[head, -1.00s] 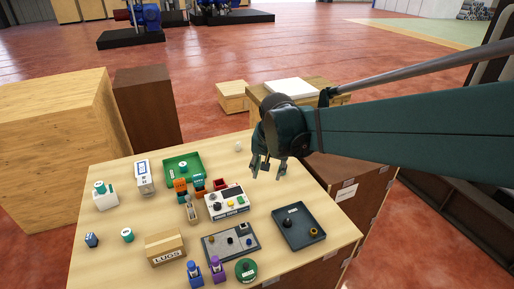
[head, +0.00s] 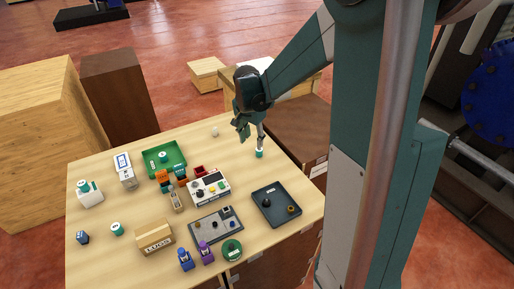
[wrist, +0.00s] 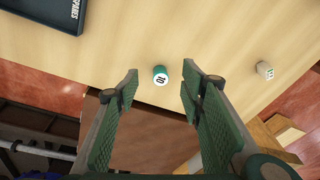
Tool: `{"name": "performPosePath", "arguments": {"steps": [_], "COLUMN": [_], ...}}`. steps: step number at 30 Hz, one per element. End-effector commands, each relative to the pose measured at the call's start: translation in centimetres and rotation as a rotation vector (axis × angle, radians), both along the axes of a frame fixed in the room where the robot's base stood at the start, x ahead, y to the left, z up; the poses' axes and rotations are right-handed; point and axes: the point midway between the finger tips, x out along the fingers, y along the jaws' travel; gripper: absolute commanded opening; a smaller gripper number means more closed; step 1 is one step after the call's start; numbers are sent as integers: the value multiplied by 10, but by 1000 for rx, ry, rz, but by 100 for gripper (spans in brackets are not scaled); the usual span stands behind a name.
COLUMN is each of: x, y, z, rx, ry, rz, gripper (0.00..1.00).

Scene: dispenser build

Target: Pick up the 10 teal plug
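The teal plug (wrist: 161,75) has a white top marked 10 and stands on the pale wooden table near its right edge. It also shows in the head view (head: 259,154) just below my gripper (head: 251,135). In the wrist view my gripper (wrist: 161,82) is open, with its two green padded fingers spread to left and right. The plug appears in the gap near the fingertips, with nothing held. I cannot tell how far above the plug the tips are.
Another teal-sided piece (head: 117,229) stands at the table's left. A small pale piece (wrist: 265,70) stands to the plug's right in the wrist view. A dark tray (head: 268,214) and a grey-and-white control box (head: 209,188) lie nearer the front. The table (head: 232,149) around the plug is clear.

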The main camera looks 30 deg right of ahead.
Motion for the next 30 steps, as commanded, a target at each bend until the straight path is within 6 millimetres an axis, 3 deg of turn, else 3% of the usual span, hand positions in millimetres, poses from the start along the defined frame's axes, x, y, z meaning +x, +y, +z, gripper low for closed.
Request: {"name": "performPosePath", "arguments": {"steps": [13, 30], "x": [31, 34], "y": [-38, -43], "z": [-29, -37], "rx": [15, 17], "ry": [58, 68], "rz": [-190, -220], "gripper": [39, 39]}}
